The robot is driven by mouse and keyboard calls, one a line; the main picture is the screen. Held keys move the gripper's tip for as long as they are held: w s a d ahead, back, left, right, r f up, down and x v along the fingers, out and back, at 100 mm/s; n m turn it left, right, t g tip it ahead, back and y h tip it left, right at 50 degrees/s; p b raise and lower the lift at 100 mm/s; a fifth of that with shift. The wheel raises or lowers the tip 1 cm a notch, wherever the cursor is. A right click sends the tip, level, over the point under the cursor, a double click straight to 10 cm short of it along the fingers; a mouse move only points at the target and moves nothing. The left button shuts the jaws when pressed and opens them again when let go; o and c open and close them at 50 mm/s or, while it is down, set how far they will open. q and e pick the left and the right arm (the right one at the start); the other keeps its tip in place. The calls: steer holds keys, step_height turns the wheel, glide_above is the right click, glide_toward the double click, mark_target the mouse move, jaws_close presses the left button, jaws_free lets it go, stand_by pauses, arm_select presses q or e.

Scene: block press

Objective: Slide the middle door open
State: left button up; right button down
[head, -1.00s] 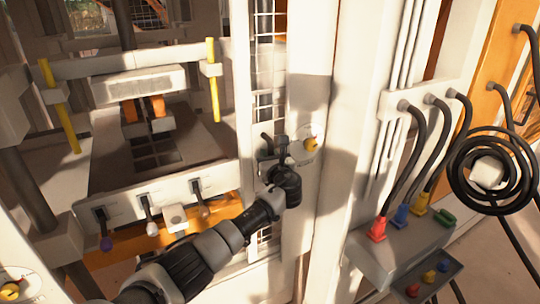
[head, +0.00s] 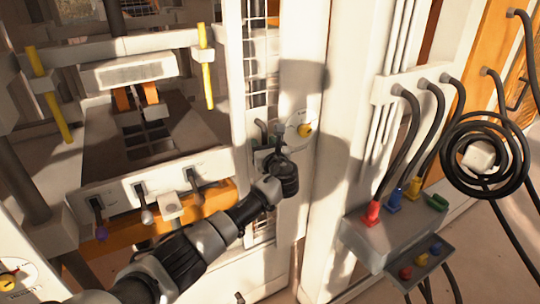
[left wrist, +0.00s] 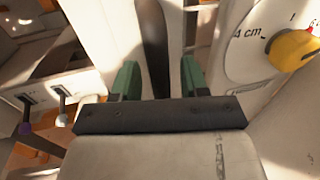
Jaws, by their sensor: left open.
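A white-framed panel with a wire-mesh window (head: 256,50) stands at the centre of the head view; it looks like a sliding door, but I cannot tell for sure that it is the middle one. My left gripper (head: 266,132) is in front of its right edge, left of the yellow knob. In the left wrist view the green fingertips (left wrist: 159,78) are spread apart. A dark upright bar (left wrist: 154,42), perhaps the door's handle, shows between them; I cannot tell whether they touch it. My right gripper is not in view.
A yellow knob (head: 305,130) on a round dial sits close right of the gripper. Levers (head: 143,205) line the press front at left. A grey box (head: 385,235) with coloured plugs and cables, and a coiled black hose (head: 487,185), are at right.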

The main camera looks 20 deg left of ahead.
arm_select(q)
steer(key=b+v, duration=0.1)
steer(key=v, duration=0.8)
steer(key=shift+s+b, duration=0.2)
steer(key=shift+b, duration=0.2)
steer(key=shift+d, duration=0.15)
